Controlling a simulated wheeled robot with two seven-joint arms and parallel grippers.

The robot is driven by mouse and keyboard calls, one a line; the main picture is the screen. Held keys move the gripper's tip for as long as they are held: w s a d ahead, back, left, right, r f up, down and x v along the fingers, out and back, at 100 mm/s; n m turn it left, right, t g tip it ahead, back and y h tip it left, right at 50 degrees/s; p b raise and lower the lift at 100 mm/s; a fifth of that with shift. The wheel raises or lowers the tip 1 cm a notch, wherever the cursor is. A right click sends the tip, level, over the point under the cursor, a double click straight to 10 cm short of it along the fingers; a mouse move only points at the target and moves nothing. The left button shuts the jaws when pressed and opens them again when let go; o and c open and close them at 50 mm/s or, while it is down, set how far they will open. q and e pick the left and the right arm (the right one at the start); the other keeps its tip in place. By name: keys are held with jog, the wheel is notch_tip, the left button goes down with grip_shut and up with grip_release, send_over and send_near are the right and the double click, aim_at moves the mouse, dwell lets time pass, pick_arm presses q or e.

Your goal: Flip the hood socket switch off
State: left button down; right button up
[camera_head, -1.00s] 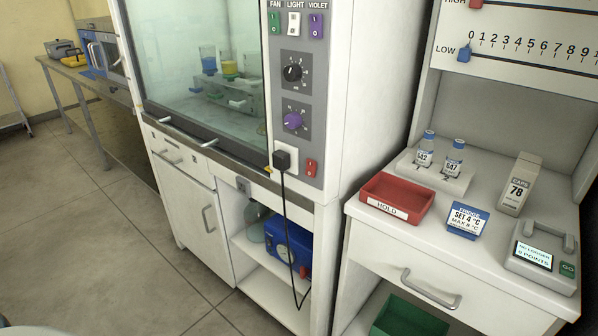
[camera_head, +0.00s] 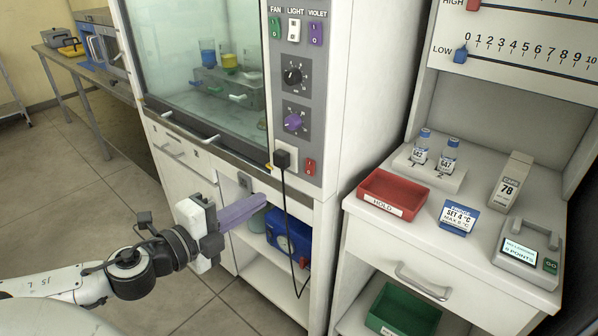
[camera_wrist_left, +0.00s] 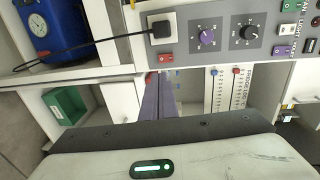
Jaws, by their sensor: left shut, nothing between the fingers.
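The hood socket switch (camera_head: 309,167) is a small red rocker low on the hood's grey control panel. It sits right of the white socket (camera_head: 291,152) with a black plug (camera_head: 282,160) in it. My left gripper (camera_head: 262,200), with purple fingers, is shut and empty. It is in front of the hood's lower cabinet, left of and below the switch, apart from it. It also shows in the left wrist view (camera_wrist_left: 159,80). My right gripper is not in view.
A black cord (camera_head: 287,215) hangs from the plug past the open shelf with a blue box (camera_head: 287,236). Above are the violet knob (camera_head: 294,122) and the FAN, LIGHT and VIOLET switches (camera_head: 294,31). A bench with a red tray (camera_head: 393,196) stands right.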

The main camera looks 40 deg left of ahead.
pick_arm(q)
jog(key=shift+d+r, duration=0.1)
jog(key=shift+r, duration=0.15)
jog(key=shift+w, duration=0.2)
jog(key=b, duration=0.2)
send_near(309, 172)
jog(key=w, duration=0.4)
jog(key=shift+w+f+p, duration=0.2)
jog(key=shift+w+p, duration=0.15)
jog(key=shift+w, duration=0.15)
jog(key=shift+w+d+f, duration=0.1)
jog(key=shift+w+d, duration=0.05)
jog(key=shift+w, duration=0.4)
jog(key=shift+w+f, duration=0.1)
jog(key=shift+w, duration=0.05)
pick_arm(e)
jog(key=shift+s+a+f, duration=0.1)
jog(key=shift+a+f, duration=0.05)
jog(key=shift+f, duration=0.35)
